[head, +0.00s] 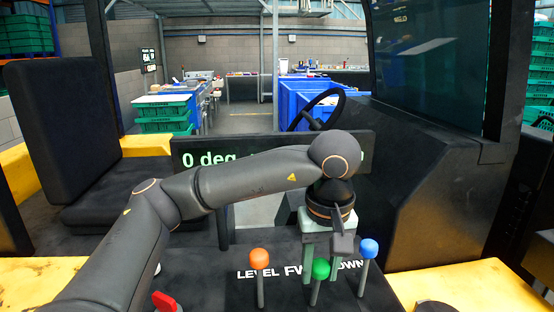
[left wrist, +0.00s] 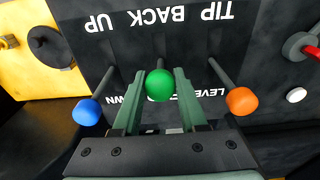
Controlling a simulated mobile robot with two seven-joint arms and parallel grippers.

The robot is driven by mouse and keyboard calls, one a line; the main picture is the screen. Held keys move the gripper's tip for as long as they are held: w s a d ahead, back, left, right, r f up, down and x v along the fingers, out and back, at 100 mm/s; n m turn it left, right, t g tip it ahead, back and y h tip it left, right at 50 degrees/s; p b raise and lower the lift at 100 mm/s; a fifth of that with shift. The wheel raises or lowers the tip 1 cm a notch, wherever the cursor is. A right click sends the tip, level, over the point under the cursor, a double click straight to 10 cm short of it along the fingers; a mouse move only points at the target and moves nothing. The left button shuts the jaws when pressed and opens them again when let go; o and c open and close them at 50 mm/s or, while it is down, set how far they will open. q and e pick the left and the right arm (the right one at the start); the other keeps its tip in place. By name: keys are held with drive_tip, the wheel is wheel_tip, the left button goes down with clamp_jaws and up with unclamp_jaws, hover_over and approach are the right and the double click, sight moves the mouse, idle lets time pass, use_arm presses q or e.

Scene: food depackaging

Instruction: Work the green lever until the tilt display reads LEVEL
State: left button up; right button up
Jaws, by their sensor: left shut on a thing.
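The green lever (head: 320,269) stands on a black panel between an orange lever (head: 259,260) and a blue lever (head: 368,249). My left gripper (head: 333,268) reaches down from above and is shut on the green lever. In the left wrist view the green knob (left wrist: 160,85) sits between the two green fingers of the left gripper (left wrist: 160,100). The tilt display (head: 200,159) shows "0 deg" in green; my left arm hides the rest of its text. My right gripper is not in view.
A red switch (head: 166,302) is at the panel's near left. White panel lettering (head: 270,273) reads "LEVEL" and "DOWN", partly covered by levers and gripper. A black seat (head: 62,130) is at left, a steering wheel (head: 318,108) ahead. Blue bins (head: 291,100) and green crates (head: 162,112) stand beyond.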

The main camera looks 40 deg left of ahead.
use_arm(q)
drive_tip(key=shift+r, duration=0.1)
drive_tip(key=shift+w+a+r, duration=0.15)
drive_tip(key=shift+w+a, duration=1)
drive_tip(key=shift+a, duration=0.25)
drive_tip(key=o, duration=1)
drive_tip(key=shift+c, duration=0.2)
wheel_tip(320, 180, up, 8)
drive_tip(key=p, duration=0.6)
drive_tip(key=shift+s+d+p, duration=0.3)
drive_tip(key=shift+d, duration=0.05)
